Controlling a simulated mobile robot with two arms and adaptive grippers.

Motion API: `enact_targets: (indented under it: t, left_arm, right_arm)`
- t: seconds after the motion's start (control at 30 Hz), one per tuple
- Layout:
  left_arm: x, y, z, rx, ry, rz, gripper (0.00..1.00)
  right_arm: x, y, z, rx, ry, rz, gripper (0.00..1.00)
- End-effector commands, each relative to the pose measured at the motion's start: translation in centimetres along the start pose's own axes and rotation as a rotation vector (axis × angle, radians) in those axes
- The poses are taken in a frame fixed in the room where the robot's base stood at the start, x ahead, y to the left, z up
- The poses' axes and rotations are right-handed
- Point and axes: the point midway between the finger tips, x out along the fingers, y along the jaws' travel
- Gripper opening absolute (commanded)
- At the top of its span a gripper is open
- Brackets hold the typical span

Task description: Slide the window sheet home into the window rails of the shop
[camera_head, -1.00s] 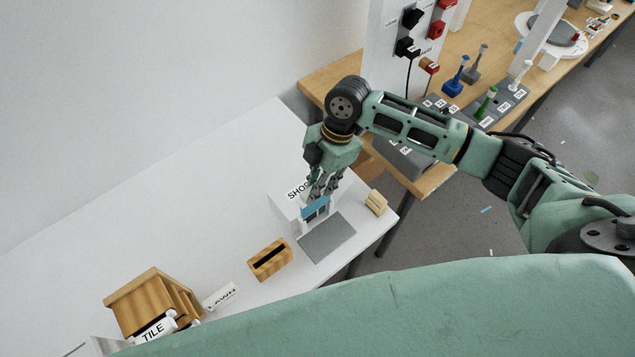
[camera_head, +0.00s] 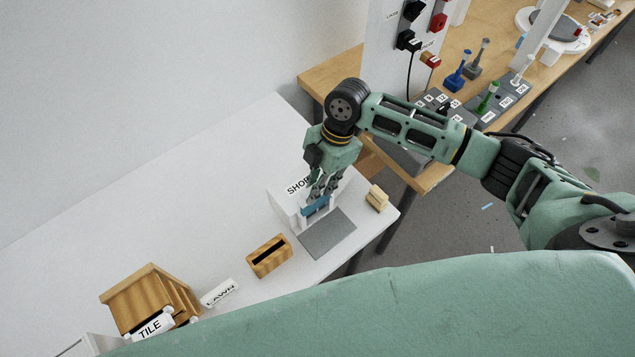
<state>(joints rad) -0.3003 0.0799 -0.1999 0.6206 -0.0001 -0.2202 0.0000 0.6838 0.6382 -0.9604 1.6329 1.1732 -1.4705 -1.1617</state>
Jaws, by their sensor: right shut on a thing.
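The shop (camera_head: 286,207) is a white box with a "SHOP" sign on top, standing on the white table near its right end. My right gripper (camera_head: 320,196) points down at the shop's front and is shut on the blue window sheet (camera_head: 315,208). The sheet is at the shop's front face. The fingers hide part of the sheet and of the shop. The window rails are too small and covered to make out, so I cannot tell how deep the sheet sits in them. My left gripper is out of view.
A grey plate (camera_head: 327,235) lies in front of the shop. A small wooden block (camera_head: 377,198) stands to its right, and a slotted wooden block (camera_head: 269,257) to its left. A wooden house (camera_head: 140,297) and "LAWN" sign (camera_head: 220,293) are farther left. A wooden bench (camera_head: 437,174) adjoins at right.

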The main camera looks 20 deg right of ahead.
Motion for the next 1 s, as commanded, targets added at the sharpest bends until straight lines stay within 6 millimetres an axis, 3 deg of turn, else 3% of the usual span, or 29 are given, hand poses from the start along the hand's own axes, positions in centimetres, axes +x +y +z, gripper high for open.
enact_targets:
  t: [1.0]
  left_arm:
    - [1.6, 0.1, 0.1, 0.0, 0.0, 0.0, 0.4]
  right_arm:
    - [2.5, 0.0, 0.8, 0.0, 0.0, -0.001, 0.0]
